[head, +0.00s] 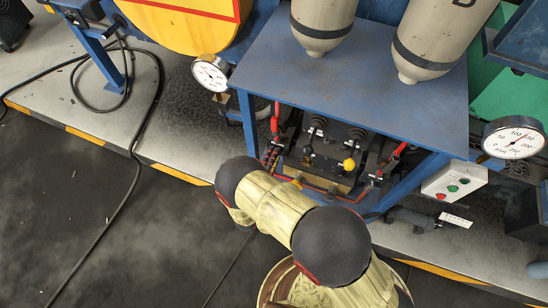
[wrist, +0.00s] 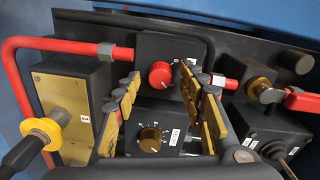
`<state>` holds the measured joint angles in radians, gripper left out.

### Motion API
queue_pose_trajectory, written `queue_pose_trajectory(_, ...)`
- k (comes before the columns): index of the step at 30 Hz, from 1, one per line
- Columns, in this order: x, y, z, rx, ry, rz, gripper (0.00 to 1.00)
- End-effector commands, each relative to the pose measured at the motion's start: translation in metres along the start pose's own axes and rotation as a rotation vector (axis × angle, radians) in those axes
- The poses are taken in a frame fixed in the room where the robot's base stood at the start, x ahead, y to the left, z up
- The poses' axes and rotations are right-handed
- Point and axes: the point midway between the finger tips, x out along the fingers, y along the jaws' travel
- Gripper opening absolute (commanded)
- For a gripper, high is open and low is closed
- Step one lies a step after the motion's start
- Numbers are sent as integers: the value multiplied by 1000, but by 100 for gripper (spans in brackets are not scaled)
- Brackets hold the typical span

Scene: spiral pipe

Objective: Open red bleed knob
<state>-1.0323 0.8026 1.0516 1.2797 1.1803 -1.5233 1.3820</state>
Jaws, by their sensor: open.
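In the wrist view a round red knob (wrist: 160,75) sits on the front of a dark block, with dial marks to its right. My gripper (wrist: 159,80) is open, with one yellow-padded finger to the left of the knob and one to the right. The knob shows between the fingertips, with a visible gap on each side. I cannot tell how far in front of it the fingertips are. In the head view my arm reaches towards the blue bench, and I cannot make out the gripper or the red knob.
A brass dial (wrist: 151,139) lies below the red knob. A red pipe (wrist: 60,43) runs at left, above a yellow-collared lever (wrist: 41,134). A red handle (wrist: 302,101) is at right. The blue bench top (head: 350,85) overhangs the panel, with a button box (head: 453,184) at its right.

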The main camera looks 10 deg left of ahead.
Motion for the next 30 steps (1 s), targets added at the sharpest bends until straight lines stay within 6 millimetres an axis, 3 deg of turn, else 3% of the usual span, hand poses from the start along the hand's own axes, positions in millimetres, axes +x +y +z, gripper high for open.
queue_pose_trajectory(7, -13, 0, 2, -1, -4, 0, 41)
queue_pose_trajectory(21, -99, 0, 2, -1, -5, -1, 41)
queue_pose_trajectory(30, -120, 0, 1, 0, -1, 0, 41)
